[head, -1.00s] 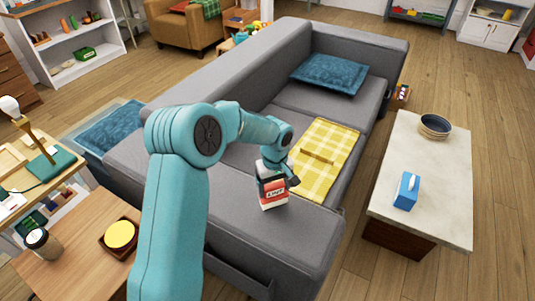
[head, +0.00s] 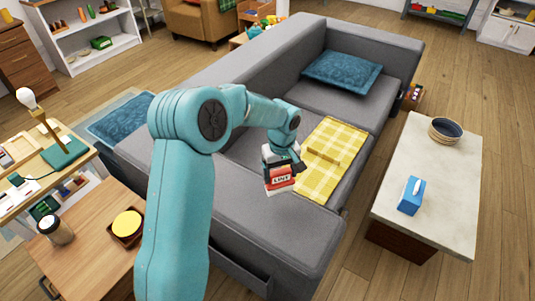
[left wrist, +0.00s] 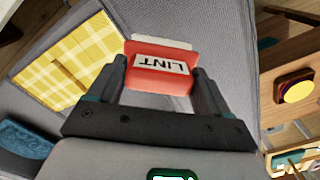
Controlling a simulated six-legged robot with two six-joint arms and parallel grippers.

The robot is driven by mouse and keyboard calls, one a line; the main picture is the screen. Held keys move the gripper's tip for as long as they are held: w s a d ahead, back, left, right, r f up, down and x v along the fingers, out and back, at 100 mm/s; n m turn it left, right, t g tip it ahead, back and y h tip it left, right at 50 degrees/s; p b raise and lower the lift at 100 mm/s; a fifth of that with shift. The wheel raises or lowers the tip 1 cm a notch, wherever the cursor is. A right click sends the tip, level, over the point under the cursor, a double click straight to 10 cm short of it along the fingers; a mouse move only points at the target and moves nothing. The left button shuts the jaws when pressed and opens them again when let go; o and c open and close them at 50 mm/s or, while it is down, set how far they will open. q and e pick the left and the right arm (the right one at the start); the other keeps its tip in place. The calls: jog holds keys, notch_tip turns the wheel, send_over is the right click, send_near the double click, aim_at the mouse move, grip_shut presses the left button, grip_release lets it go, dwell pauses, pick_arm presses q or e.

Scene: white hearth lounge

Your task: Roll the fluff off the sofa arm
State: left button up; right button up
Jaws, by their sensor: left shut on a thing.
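My left gripper (head: 284,161) is shut on a red and white lint roller (head: 280,183) marked "LINT". In the left wrist view the roller (left wrist: 160,68) sits between the two dark fingers of the gripper (left wrist: 160,85). In the head view the roller shows at the inner edge of the near grey sofa arm (head: 275,225). I cannot tell whether it touches the arm. The sofa arm also shows as grey cloth in the left wrist view (left wrist: 222,50). I see no fluff; it may be hidden or too small. My right gripper is not in view.
A yellow checked blanket (head: 333,155) lies on the seat beside the roller. A blue cushion (head: 342,70) is farther back. A side table (head: 90,245) with a cup (head: 56,229) stands at left. A pale coffee table (head: 435,185) with a bowl (head: 445,130) and blue carton (head: 411,195) stands at right.

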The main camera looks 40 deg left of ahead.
pick_arm(q)
jog(key=shift+s+r, duration=0.15)
jog(key=shift+r, duration=0.65)
jog(key=shift+r+p, duration=0.35)
jog(key=shift+p, duration=0.1)
jog(key=shift+w+r+p, duration=0.25)
jog(key=shift+r+p, duration=0.1)
jog(key=shift+r, duration=0.05)
jog(key=shift+s+r, duration=0.15)
jog(key=shift+s, duration=0.05)
